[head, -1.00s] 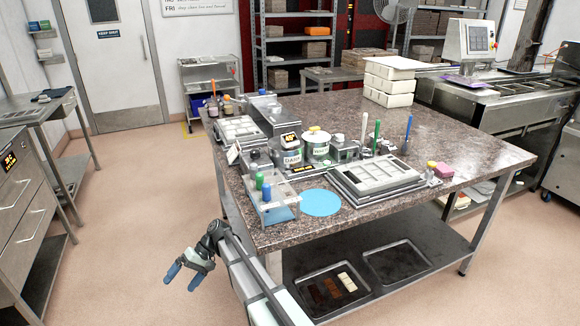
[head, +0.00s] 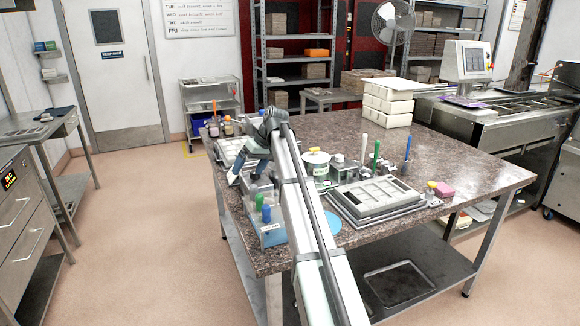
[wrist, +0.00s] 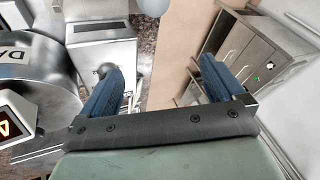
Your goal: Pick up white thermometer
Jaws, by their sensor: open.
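My gripper (head: 245,172) is raised over the left edge of the worktable, beside the melting pots. Its two blue fingers are open and empty in the wrist view (wrist: 160,78). No item is clearly readable as a white thermometer. A slim white upright item (head: 364,146) stands at the middle of the table behind the mould tray, to the right of my gripper and apart from it. I cannot tell whether it is the thermometer. My arm hides part of the table's middle.
A steel pot (wrist: 40,75) and a metal box (wrist: 100,48) are close to my gripper. The mould tray (head: 352,218) is right of my arm. The table's back right (head: 450,165) is clear.

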